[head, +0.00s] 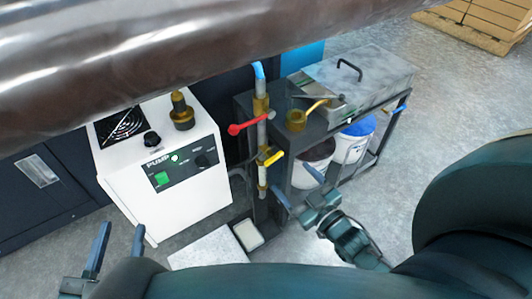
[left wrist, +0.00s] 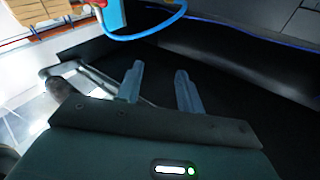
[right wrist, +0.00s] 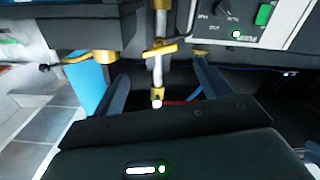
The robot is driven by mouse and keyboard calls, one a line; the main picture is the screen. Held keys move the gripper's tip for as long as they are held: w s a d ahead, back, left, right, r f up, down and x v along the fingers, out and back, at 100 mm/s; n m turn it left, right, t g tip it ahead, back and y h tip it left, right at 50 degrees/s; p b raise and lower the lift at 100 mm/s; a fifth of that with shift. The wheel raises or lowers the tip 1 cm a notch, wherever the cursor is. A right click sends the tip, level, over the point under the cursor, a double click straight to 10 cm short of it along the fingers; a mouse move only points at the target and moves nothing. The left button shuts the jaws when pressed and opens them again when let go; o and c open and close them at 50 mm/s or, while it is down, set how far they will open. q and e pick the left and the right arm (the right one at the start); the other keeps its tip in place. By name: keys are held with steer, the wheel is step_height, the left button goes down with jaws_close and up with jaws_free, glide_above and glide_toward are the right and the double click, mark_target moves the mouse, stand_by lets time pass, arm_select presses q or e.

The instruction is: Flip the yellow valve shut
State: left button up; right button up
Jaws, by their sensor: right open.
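The yellow valve (head: 272,157) sits low on a vertical pipe (head: 262,135) beside the white pump box. Its yellow handle sticks out across the pipe, toward the right in the head view. The yellow handle also shows in the right wrist view (right wrist: 160,52), ahead of the fingers. My right gripper (head: 297,185) is open and empty, below and right of the yellow handle and apart from it. In the right wrist view the pipe appears between its fingers (right wrist: 160,78). My left gripper (head: 121,232) is open and empty at the lower left; its fingers also show in the left wrist view (left wrist: 158,72).
A red-handled valve (head: 250,122) sits higher on the same pipe. The white pump box (head: 180,180) stands left of it. A dark cart (head: 375,125) with a brass cup (head: 296,119), a metal box (head: 350,75) and buckets (head: 355,140) stands right. A large brown roll (head: 150,55) crosses the top.

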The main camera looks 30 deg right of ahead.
mark_target(275, 160)
arm_select(q)
steer(key=b, duration=0.3)
steer(key=shift+w+d+f+n+h, duration=0.1)
steer(key=shift+d+f+n+h, duration=0.05)
steer(key=shift+d+n+h, duration=0.2)
arm_select(e)
steer(key=w, duration=0.3)
steer(key=w+a, duration=0.1)
steer(key=w, duration=0.7)
steer(key=shift+a, duration=0.3)
steer(key=shift+c, duration=0.3)
